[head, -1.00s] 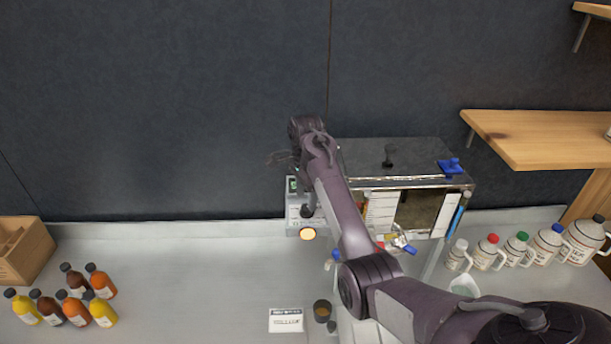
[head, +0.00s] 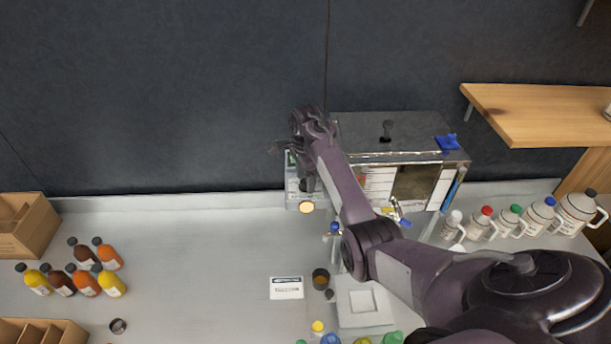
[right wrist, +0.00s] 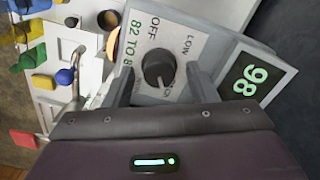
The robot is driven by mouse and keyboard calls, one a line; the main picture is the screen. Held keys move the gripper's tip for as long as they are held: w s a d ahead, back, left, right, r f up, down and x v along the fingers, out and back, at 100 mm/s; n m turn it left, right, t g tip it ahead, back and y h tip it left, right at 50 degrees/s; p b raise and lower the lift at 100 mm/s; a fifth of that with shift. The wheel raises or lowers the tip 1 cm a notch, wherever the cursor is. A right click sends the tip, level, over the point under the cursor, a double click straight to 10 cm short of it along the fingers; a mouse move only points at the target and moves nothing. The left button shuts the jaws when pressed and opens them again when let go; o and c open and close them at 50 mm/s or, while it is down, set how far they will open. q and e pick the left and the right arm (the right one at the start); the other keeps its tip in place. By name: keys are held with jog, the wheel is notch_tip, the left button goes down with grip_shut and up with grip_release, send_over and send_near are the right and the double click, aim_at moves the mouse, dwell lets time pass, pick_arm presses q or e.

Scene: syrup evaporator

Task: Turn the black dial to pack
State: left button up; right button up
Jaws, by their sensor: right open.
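The black dial (right wrist: 158,68) sits on a grey control panel (right wrist: 185,40) in the right wrist view. Printed words OFF and LOW show around it, with "82 TO 8…" at the side; a word by the dial's lower edge is partly hidden. My right gripper (right wrist: 160,88) is open, with one finger on each side of the dial; I cannot tell whether they touch it. In the head view the right gripper (head: 290,150) is at the left end of the evaporator (head: 400,150), and the dial is hard to make out there. My left gripper is not in view.
Several jugs (head: 510,220) stand right of the evaporator under a wooden shelf (head: 540,110). Syrup bottles (head: 85,280) and a box (head: 40,240) are at left. The counter's middle left is clear.

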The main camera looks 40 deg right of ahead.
jog(key=c, duration=1)
jog(key=shift+n, duration=0.3)
jog(key=n, duration=1.1)
jog(key=shift+r, duration=0.1)
jog(key=o, duration=1)
jog(key=shift+r, duration=0.1)
